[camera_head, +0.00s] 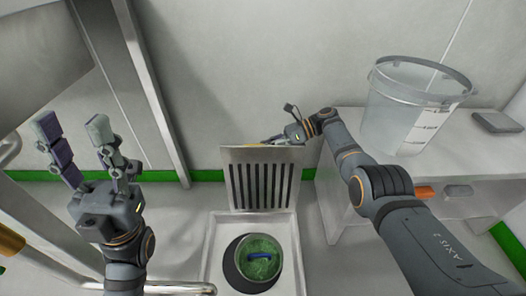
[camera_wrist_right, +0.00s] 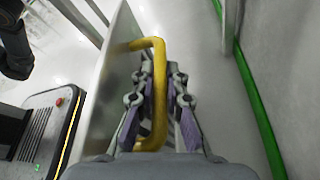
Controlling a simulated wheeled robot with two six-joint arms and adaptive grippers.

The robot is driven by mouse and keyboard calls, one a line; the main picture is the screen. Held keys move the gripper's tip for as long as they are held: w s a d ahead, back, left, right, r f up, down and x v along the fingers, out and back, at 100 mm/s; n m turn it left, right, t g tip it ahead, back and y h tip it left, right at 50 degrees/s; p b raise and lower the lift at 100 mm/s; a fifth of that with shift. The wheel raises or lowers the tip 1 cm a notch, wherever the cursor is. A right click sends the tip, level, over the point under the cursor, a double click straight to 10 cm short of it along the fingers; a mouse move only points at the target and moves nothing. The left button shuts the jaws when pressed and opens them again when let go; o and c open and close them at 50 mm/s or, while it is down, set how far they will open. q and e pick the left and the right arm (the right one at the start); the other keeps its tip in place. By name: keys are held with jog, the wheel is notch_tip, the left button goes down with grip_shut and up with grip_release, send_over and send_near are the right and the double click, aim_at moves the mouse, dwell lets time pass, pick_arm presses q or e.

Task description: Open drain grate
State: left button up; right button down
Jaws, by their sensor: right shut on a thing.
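The drain grate (camera_head: 238,156), a grey slotted metal plate, stands raised and nearly upright at the back of the square drain frame (camera_head: 208,262). My right gripper (camera_head: 285,138) is at its upper edge, partly hidden behind the plate. In the right wrist view the gripper (camera_wrist_right: 161,88) is shut on the grate's yellow handle (camera_wrist_right: 158,55), with the plate (camera_wrist_right: 112,75) seen nearly edge-on to the left. Below the grate, the dark round drain opening (camera_head: 232,274) shows a green inside with a blue bar. My left gripper (camera_head: 78,135) is open and empty, fingers up, left of the drain.
A white table (camera_head: 340,190) stands right of the grate, with a clear graduated bucket (camera_head: 395,115) and a grey flat box (camera_head: 497,122) on top. An orange item (camera_head: 425,193) lies on its lower shelf. The wall is close behind the grate. Metal rails stand at the left.

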jog(key=shift+w+r, duration=0.1)
jog(key=shift+r, duration=0.05)
jog(key=c, duration=1.5)
grip_release()
jog(key=shift+c, duration=0.2)
jog(key=shift+o, duration=0.9)
notch_tip(320, 180, up, 10)
